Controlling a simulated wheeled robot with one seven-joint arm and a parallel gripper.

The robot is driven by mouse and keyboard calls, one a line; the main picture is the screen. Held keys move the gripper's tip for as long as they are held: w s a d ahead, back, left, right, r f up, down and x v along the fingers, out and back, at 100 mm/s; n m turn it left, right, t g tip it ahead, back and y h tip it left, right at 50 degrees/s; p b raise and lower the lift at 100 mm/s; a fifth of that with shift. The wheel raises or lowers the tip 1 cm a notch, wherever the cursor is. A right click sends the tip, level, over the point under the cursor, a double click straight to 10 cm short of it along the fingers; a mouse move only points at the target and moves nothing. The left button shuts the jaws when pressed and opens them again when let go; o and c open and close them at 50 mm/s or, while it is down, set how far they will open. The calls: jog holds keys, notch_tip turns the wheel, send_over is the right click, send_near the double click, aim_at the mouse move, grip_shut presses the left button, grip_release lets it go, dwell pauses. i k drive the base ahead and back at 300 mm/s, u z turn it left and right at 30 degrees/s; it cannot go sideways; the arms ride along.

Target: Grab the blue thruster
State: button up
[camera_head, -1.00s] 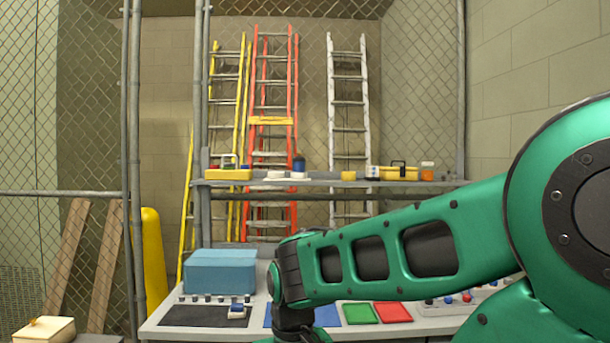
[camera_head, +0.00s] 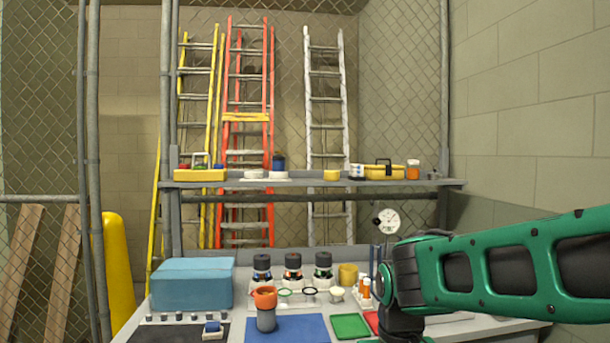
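Three dark-topped, thruster-like units stand upright in a row at the back of the workbench (camera_head: 235,334). The left one (camera_head: 262,268) seems to have a bluish band, the middle one (camera_head: 293,268) an orange one and the right one (camera_head: 323,266) a green one; the bands are small and hard to read. An orange-topped grey unit (camera_head: 266,311) stands in front of them by the blue mat (camera_head: 289,329). My green arm reaches in from the right, its wrist bent down at the bench's right part. My gripper is below the picture's lower edge.
A blue box (camera_head: 192,284) stands at the bench's left. A dark mat with a small blue-topped block (camera_head: 212,329), a green tray (camera_head: 350,326) and small rings and cups crowd the bench. A shelf (camera_head: 310,184) crosses above; a gauge (camera_head: 387,221) is behind.

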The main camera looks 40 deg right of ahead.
aim_at(278, 161)
jog(key=z, duration=0.1)
jog(key=i, duration=1)
jog(key=u, duration=0.05)
